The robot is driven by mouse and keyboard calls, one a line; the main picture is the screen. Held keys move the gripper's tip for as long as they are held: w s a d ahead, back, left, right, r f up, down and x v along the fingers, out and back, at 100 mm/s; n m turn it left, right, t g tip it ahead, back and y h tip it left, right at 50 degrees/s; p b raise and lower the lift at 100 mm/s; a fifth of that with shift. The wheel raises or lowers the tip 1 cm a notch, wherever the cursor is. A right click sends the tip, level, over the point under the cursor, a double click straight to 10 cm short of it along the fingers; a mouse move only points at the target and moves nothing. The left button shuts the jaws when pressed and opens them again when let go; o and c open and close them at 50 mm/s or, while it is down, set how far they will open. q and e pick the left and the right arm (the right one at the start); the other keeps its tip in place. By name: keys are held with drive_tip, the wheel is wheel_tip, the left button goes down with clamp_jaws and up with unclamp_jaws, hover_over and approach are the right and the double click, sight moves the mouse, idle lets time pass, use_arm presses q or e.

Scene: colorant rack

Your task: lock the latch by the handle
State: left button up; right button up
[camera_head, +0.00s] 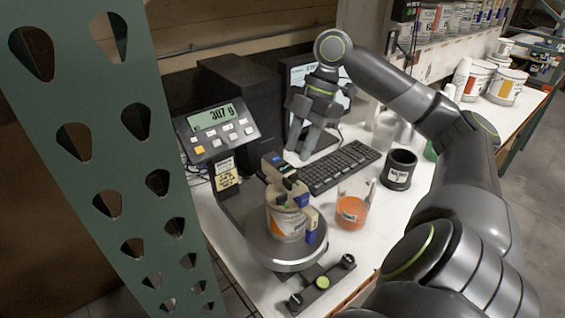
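A can with an orange and white label (286,222) stands upright on the round plate of a scale (262,250). A clamp-like fitting with tan, dark and blue parts (285,178) sits on the can's top and right side. The latch and its handle are too small to tell apart in it; a blue part (312,222) hangs at the can's right side. My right gripper (299,153) is behind and above the can, fingers pointing down, apart from it. Its two fingers look parted with nothing between them. My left gripper is not in view.
The scale display (217,124) reads about 307 g. A black keyboard (337,167), a clear cup with orange contents (350,211) and a black cup (398,170) stand on the white table. A green perforated post (110,160) blocks the left side.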

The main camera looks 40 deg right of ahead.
sight(281, 196)
drive_tip(key=x, duration=0.2)
drive_tip(key=p+x, duration=0.1)
drive_tip(key=x, duration=0.2)
drive_tip(key=p+x, duration=0.1)
drive_tip(key=x, duration=0.2)
drive_tip(key=shift+w+d+f, duration=0.2)
drive_tip(key=shift+w+d, duration=0.15)
drive_tip(key=shift+d, duration=0.05)
drive_tip(key=shift+x, duration=1.1)
drive_tip(key=shift+a+f+p, duration=0.35)
drive_tip(key=shift+f+p, duration=0.05)
drive_tip(key=shift+f, duration=0.25)
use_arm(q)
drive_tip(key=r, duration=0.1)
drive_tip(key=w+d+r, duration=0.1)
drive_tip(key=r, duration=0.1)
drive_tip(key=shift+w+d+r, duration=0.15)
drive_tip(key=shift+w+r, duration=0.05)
use_arm(e)
drive_tip(key=shift+f, duration=0.25)
clamp_jaws()
